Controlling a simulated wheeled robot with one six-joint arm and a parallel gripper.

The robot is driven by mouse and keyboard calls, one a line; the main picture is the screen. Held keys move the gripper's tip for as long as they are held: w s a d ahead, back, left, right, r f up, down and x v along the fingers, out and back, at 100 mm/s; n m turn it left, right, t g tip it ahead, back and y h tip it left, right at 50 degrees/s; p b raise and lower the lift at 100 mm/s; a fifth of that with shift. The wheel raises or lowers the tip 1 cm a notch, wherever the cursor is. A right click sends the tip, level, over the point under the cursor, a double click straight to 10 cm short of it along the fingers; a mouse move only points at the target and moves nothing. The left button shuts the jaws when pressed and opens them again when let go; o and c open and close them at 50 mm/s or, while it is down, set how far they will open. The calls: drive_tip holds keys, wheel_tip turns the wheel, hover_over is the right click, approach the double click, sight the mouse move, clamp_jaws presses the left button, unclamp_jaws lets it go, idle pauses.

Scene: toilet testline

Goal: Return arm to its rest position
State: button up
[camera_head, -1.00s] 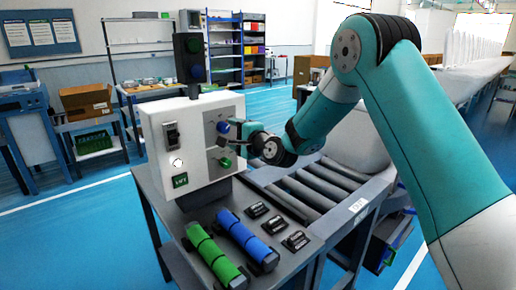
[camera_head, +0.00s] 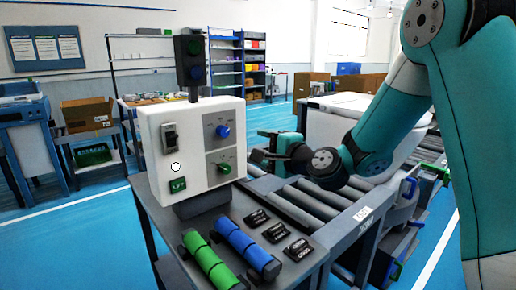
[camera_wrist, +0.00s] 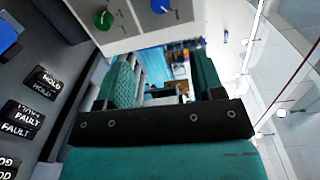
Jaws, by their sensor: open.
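My teal arm (camera_head: 400,110) reaches in from the right in the head view. My gripper (camera_head: 262,146) is open and empty, to the right of the white control box (camera_head: 195,145) and apart from it. In the wrist view, the two teal fingers of my gripper (camera_wrist: 160,85) stand apart with nothing between them. The box carries a blue knob (camera_head: 223,131) and a green knob (camera_head: 224,168); the wrist view shows the green knob (camera_wrist: 104,20) and blue knob (camera_wrist: 160,5) at the top.
A bench (camera_head: 165,225) holds the box, a green cylinder (camera_head: 208,262), a blue cylinder (camera_head: 246,248) and black label blocks (camera_head: 276,232). A roller conveyor (camera_head: 310,203) runs beneath my gripper. A signal light (camera_head: 190,60) stands on the box.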

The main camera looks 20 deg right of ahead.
drive_tip(key=shift+a, duration=0.1)
drive_tip(key=s+a+r+n+g+y+p, duration=0.1)
drive_tip(key=s+a+n+g+y+p, duration=0.2)
drive_tip(key=s+a+n+g, duration=0.95)
drive_tip(key=s+d+n+g+h, duration=0.1)
drive_tip(key=s+n, duration=0.4)
drive_tip(key=s, duration=0.5)
drive_tip(key=s+d+n+g+h+p, duration=0.1)
drive_tip(key=s+n+g+h, duration=0.2)
drive_tip(key=s, duration=0.7)
drive_tip(key=shift+d+f+n+h, duration=0.25)
drive_tip(key=shift+d+n+h, duration=0.1)
drive_tip(key=shift+n, duration=0.7)
